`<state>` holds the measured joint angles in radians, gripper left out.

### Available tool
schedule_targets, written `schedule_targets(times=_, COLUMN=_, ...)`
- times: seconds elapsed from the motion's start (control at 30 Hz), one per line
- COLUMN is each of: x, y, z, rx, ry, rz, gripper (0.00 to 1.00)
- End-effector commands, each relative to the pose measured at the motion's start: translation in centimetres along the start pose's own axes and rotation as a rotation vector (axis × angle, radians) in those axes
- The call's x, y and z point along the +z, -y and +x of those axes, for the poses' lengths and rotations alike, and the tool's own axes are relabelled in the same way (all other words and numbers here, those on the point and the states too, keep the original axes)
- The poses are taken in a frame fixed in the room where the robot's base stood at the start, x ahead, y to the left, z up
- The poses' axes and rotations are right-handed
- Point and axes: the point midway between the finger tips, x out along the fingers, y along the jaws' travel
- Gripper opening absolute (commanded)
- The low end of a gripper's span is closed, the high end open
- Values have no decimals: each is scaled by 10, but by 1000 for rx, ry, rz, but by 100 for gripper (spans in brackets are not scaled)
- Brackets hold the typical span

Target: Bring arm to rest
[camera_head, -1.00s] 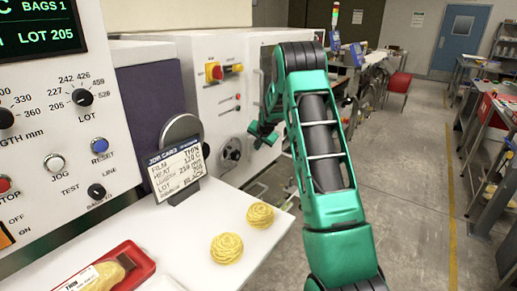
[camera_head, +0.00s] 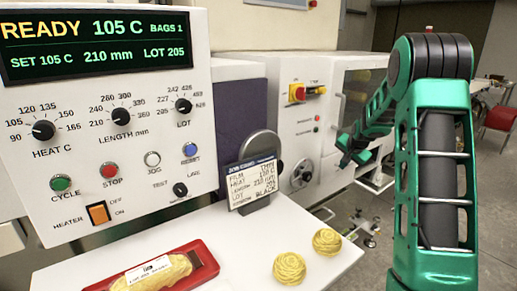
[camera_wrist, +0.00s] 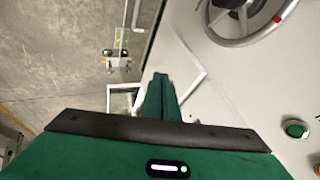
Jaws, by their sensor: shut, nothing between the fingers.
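My green arm (camera_head: 440,170) rises at the right of the head view and bends over at a dark joint. Its far end, my gripper (camera_head: 347,152), points down and left in front of the white machine. In the wrist view my gripper (camera_wrist: 161,92) shows as two green fingers together, shut and empty. It appears apart from the machine's pale face beside it.
A control panel (camera_head: 100,120) reads READY 105 C. A white table (camera_head: 235,245) holds a job card (camera_head: 251,183), two yellow pasta nests (camera_head: 289,268) (camera_head: 327,242) and a red tray (camera_head: 208,268) with a labelled yellow pack (camera_head: 152,272). A white machine (camera_head: 280,125) stands behind.

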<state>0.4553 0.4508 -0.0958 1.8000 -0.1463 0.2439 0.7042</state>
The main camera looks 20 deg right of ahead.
Motion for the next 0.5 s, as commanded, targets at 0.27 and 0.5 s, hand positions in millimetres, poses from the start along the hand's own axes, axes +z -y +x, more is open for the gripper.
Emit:
schedule_targets(times=0.27, x=19, y=-12, z=-40, rx=46, ry=28, rz=-60, gripper=0)
schedule_targets(times=0.5, x=74, y=-57, z=-132, rx=154, ry=122, rz=-199, gripper=0)
